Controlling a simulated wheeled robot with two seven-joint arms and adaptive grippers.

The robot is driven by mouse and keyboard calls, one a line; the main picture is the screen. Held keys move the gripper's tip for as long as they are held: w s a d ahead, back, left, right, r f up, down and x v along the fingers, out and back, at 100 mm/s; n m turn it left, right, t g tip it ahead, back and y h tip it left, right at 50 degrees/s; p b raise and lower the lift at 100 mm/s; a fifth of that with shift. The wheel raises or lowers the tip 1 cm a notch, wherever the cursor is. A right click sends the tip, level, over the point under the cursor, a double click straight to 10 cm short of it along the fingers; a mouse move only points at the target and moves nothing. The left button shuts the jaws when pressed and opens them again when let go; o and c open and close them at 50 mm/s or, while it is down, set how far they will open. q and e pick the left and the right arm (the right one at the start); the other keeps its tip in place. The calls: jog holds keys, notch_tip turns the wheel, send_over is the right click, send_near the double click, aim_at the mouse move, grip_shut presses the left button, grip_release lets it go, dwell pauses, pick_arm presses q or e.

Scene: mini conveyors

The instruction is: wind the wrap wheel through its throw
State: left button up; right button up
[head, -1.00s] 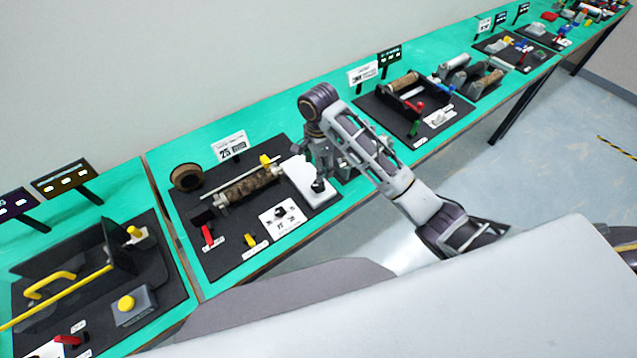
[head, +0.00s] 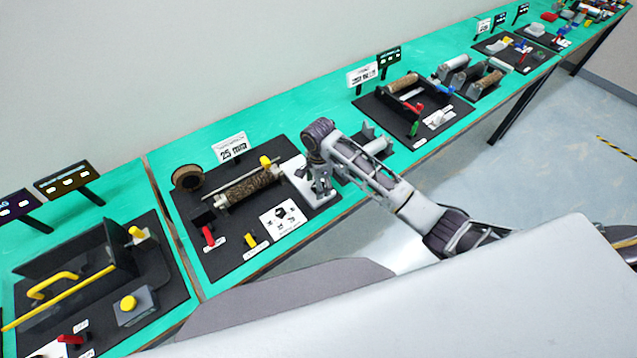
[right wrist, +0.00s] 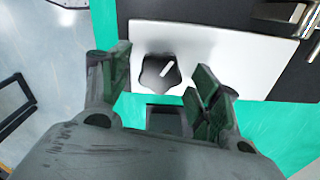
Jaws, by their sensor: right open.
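The wheel looks to be a black lobed knob (right wrist: 160,72) with a white pointer line, on a white plate (right wrist: 225,55). The pointer slants up and to the right in the right wrist view. My right gripper (right wrist: 163,68) is open, with one dark green-padded finger on each side of the knob and visible gaps to both. I cannot tell how far down the fingers reach. My left gripper is not in view.
Beside the plate lies a brown textured roller (head: 250,187) with a yellow piece at its end. A red lever (head: 208,236) and a yellow lever (head: 250,240) stand at the board's front. Other stations line the green bench (head: 200,130) on both sides.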

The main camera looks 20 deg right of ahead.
jog(key=c, duration=1)
jog(key=shift+c, duration=0.2)
